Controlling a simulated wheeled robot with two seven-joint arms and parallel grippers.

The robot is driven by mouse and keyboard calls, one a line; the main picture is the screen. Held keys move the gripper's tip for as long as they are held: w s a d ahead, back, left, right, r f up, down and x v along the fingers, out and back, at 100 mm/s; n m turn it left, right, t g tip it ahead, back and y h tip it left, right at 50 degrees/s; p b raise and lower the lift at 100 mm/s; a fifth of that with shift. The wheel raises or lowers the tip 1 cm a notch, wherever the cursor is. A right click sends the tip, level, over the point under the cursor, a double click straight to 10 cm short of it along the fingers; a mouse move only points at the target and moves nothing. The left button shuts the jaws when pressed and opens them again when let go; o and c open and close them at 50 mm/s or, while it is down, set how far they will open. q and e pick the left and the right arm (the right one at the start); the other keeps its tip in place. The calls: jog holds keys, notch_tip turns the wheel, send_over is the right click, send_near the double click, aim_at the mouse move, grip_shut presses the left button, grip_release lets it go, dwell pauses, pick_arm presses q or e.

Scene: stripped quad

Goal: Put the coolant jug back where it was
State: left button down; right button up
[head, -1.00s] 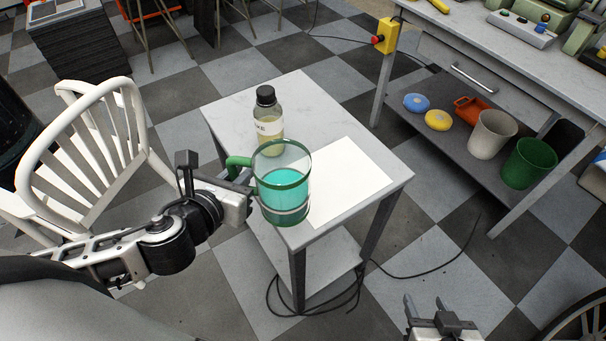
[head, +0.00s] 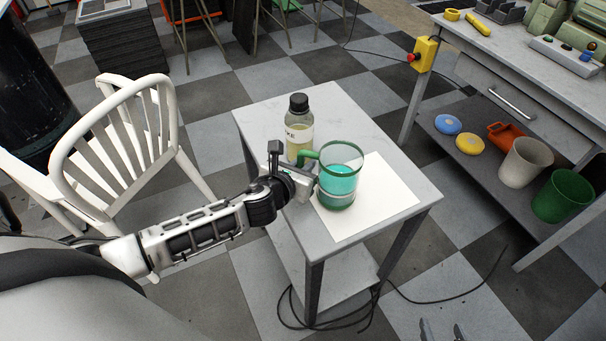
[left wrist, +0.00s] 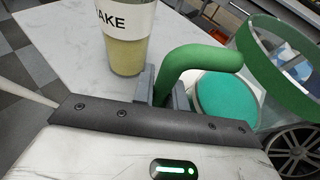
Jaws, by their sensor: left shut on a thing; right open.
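The coolant jug (head: 339,181) is a clear jug with a green rim and green handle, holding teal liquid. It is upright over the white sheet (head: 382,192) on the small table; whether its base touches the sheet I cannot tell. My left gripper (head: 309,182) is shut on its handle from the left. In the left wrist view the green handle (left wrist: 203,58) passes between the fingers, with the jug (left wrist: 233,98) to the right. My right gripper (head: 441,333) is open and empty at the bottom edge, only its fingertips showing.
A black-capped bottle (head: 299,130) of yellowish liquid stands on the small table (head: 262,122), just behind my left gripper. A white chair (head: 120,130) is at left. A workbench at right has a lower shelf with a beige bin (head: 523,163) and green bin (head: 563,196).

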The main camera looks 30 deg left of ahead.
pick_arm(q)
jog(key=shift+f, duration=1.35)
jog(key=shift+b, duration=0.3)
